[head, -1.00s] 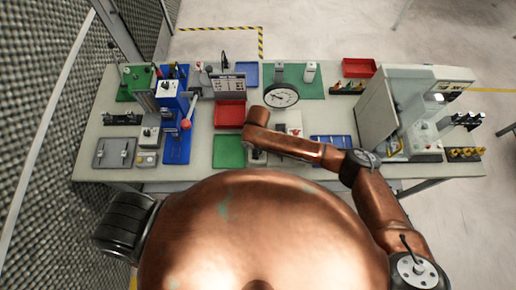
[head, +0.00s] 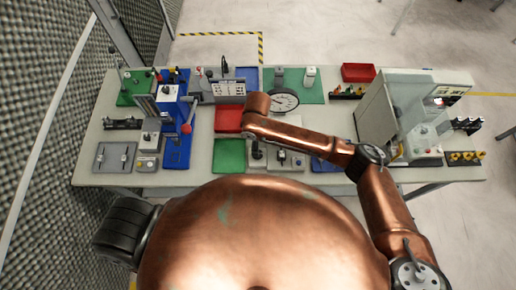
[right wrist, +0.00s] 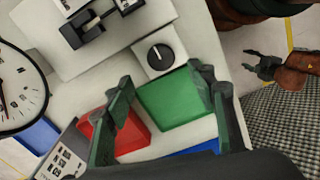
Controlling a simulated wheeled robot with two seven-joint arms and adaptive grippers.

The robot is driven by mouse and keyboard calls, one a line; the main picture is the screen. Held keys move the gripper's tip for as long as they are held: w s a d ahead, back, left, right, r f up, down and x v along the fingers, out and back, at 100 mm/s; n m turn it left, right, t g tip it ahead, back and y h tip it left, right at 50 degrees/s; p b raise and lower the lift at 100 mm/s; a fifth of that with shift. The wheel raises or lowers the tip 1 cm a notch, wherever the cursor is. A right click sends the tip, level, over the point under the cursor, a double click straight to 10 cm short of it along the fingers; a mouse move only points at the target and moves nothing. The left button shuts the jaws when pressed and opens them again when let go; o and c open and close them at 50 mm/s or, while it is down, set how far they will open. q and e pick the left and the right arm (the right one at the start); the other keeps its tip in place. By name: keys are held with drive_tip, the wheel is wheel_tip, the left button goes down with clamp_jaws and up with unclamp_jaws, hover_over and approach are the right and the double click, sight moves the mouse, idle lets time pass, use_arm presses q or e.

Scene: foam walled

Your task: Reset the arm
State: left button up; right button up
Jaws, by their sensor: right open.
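My right arm (head: 300,136) reaches in from the right over the bench in the head view, its copper wrist near the red tray (head: 228,119). The arm hides its gripper there. In the right wrist view my right gripper (right wrist: 165,92) is open and empty, its dark fingers apart above the red tray (right wrist: 135,137) and the green tray (right wrist: 175,100). A box with a black knob (right wrist: 172,68) lies just beyond the fingers. My left gripper (right wrist: 258,64) shows small at the right of the wrist view, its fingers apart over the floor; it is out of the head view.
The blue press (head: 172,110) with a red-knobbed lever stands left of the arm. A round dial (head: 284,101) lies behind the forearm. A grey machine (head: 385,110) stands at the right. Bare bench top (head: 204,140) shows between the press and trays.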

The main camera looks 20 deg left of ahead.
wheel_tip(320, 180, up, 2)
drive_tip(key=shift+r, duration=0.1)
idle(0.6)
